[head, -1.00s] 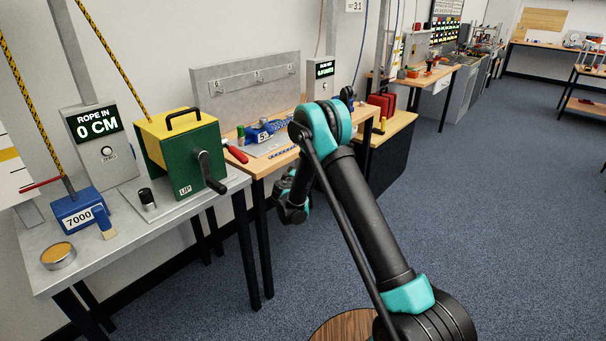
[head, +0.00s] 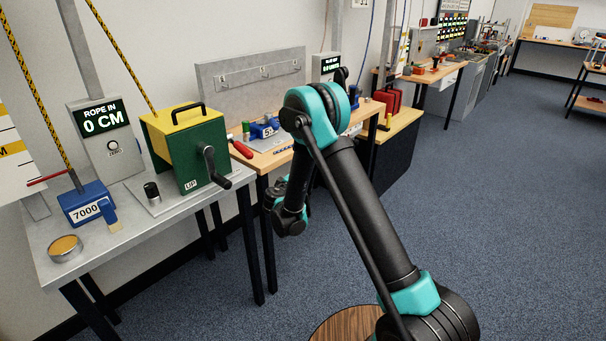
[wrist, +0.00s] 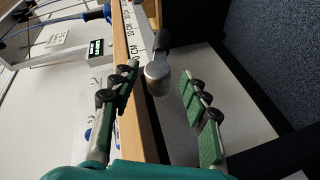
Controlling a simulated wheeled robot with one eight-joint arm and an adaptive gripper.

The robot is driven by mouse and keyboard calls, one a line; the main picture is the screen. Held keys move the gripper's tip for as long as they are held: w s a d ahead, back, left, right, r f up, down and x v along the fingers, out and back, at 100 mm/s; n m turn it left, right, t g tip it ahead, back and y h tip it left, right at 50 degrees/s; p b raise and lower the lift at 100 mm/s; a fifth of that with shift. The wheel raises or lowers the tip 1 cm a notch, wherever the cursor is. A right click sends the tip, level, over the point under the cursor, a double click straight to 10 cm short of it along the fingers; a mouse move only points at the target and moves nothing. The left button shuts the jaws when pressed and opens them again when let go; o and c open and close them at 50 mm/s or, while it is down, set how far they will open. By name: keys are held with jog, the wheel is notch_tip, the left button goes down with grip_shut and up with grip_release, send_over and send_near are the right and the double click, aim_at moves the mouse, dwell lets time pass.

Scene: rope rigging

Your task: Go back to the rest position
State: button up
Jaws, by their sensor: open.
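In the wrist view my gripper (wrist: 159,72) is open. Its two green-padded fingers stand apart. A grey metal piece with a rounded end (wrist: 157,78) shows between the fingers, and I cannot tell whether it touches either one. In the head view my arm is bent in front of the benches. The gripper's fingers cannot be made out there.
A green and yellow winch (head: 187,150) with a black crank stands on the grey bench (head: 150,222) at left. A display (head: 103,120) reads ROPE IN 0 CM. A blue 7000 weight (head: 85,205) and a round tin (head: 65,248) sit nearby. The floor (head: 500,200) at right is open.

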jog(key=shift+s+a+r, duration=0.1)
jog(key=shift+s+a, duration=0.05)
jog(key=shift+s, duration=0.4)
jog(key=s+d+r+m+g, duration=0.35)
jog(key=s+d, duration=0.45)
jog(key=d, duration=0.4)
jog(key=s+d+r+m+g, duration=0.35)
jog(key=s+d, duration=0.35)
jog(key=d, duration=0.5)
jog(key=s+d+f+m+g+y, duration=0.1)
jog(key=s+g+y, duration=0.1)
jog(key=s, duration=1.1)
jog(key=s+d+f+m+g+y, duration=0.1)
jog(key=s+d+f+m+y, duration=0.1)
jog(key=s, duration=1)
jog(key=shift+s+f+m+g, duration=0.2)
jog(key=shift+s+m+g, duration=0.1)
jog(key=shift+s+g, duration=0.1)
